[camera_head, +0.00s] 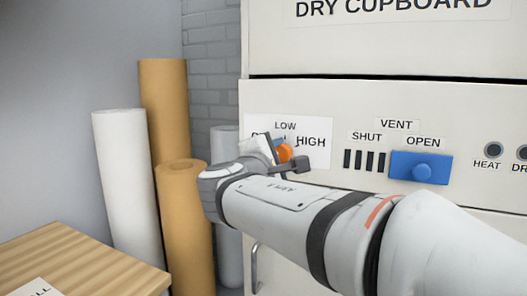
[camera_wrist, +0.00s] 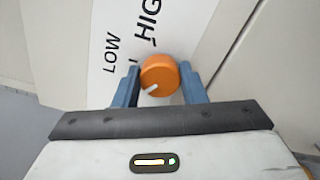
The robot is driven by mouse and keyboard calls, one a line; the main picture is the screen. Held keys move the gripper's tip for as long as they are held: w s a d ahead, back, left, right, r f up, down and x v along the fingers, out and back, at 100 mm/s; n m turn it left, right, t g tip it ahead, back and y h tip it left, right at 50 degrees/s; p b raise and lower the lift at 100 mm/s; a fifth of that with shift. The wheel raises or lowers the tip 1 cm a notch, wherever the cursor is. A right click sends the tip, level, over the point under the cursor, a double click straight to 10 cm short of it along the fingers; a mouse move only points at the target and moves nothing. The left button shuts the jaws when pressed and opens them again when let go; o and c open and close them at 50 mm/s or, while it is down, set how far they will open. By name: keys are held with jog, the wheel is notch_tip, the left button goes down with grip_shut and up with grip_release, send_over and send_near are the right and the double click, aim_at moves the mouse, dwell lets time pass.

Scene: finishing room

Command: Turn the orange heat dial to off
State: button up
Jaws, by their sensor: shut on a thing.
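The orange heat dial (camera_wrist: 161,74) sits on a white label plate (camera_head: 318,130) on the cupboard front. It also shows in the head view (camera_head: 285,153), partly covered by my gripper. My gripper (camera_wrist: 159,71) is shut on the dial, with one blue-grey finger on each side of it. The dial's white pointer mark points to the lower left in the wrist view, away from the word HIGH. The words LOW and HIGH are readable. The lettering at the left of the plate is mostly hidden by my gripper in the head view.
Right of the dial is a blue vent slider (camera_head: 421,167) at OPEN, with a HEAT lamp (camera_head: 494,150) beyond it. Tall white (camera_head: 127,185) and brown rolls (camera_head: 163,100) stand left of the cupboard. A wooden table (camera_head: 75,262) is at the lower left.

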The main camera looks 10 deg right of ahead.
jog(key=shift+n, duration=0.5)
jog(key=o, duration=1)
jog(key=shift+p+v, duration=0.8)
jog(key=shift+v, duration=3.15)
jog(key=shift+w, duration=0.1)
